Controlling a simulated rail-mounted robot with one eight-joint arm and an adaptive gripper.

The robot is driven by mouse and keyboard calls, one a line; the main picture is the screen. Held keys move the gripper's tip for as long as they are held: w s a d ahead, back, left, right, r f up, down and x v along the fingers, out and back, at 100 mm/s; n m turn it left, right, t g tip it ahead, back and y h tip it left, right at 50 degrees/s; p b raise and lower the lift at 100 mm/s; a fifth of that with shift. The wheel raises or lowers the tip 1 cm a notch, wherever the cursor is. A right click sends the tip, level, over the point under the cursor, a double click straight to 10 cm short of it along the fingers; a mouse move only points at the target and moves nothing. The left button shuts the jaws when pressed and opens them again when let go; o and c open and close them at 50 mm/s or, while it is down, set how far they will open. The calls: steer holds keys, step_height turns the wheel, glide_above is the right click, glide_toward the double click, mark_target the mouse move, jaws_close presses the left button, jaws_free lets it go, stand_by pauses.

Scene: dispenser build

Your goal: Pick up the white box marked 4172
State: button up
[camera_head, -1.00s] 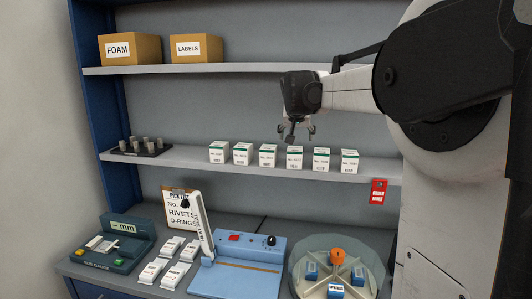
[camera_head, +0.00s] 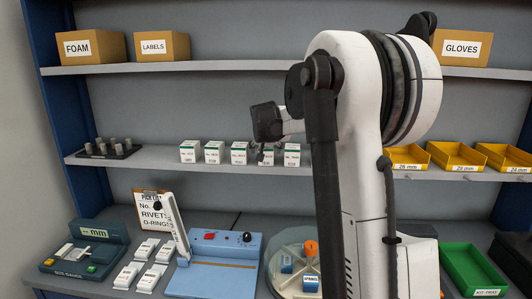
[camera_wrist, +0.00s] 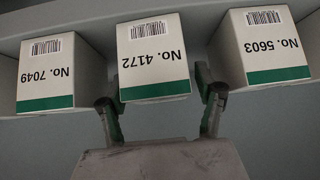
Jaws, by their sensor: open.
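The white box marked 4172 (camera_wrist: 153,55), with a green band and a barcode, is upside down in the wrist view at top centre. My gripper (camera_wrist: 160,102) is open, one finger by each side of its near end, with nothing held. I cannot tell whether the fingers touch the box. In the head view my gripper (camera_head: 263,152) is in front of the row of white boxes on the middle shelf, partly covering one of them. Labels there are too small to read surely.
The box marked 7049 (camera_wrist: 57,67) and the box marked 5603 (camera_wrist: 263,47) stand close on either side, with narrow gaps. The middle shelf (camera_head: 130,161) also holds a dark peg rack (camera_head: 108,149) and yellow bins (camera_head: 455,157). A blue device (camera_head: 215,265) stands below.

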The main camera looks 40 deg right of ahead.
steer(key=shift+x, duration=0.9)
steer(key=shift+r, duration=0.1)
steer(key=c, duration=1.4)
